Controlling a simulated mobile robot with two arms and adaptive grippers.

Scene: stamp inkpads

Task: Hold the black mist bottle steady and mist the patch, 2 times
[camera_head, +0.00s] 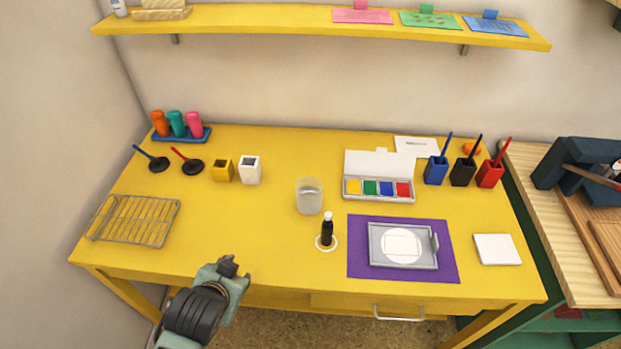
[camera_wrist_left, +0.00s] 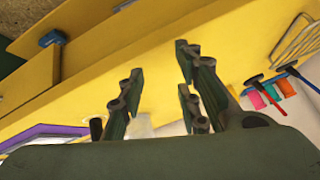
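The black mist bottle (camera_head: 327,232) stands upright on a white ring mark near the front middle of the yellow table. The round white patch (camera_head: 402,245) lies in a grey tray (camera_head: 373,245) on a purple mat (camera_head: 358,268), to the right of the bottle. My left gripper (camera_head: 230,266) is over the table's front edge, left of the bottle and apart from it. In the left wrist view its two fingers (camera_wrist_left: 160,65) are spread with nothing between them. My right gripper is not in view.
A frosted cup (camera_head: 309,196) stands just behind the bottle. A colour inkpad box (camera_head: 378,197) is behind the tray. A wire rack (camera_head: 135,221) lies at the left, and a white pad (camera_head: 496,249) at the right. The table between rack and bottle is clear.

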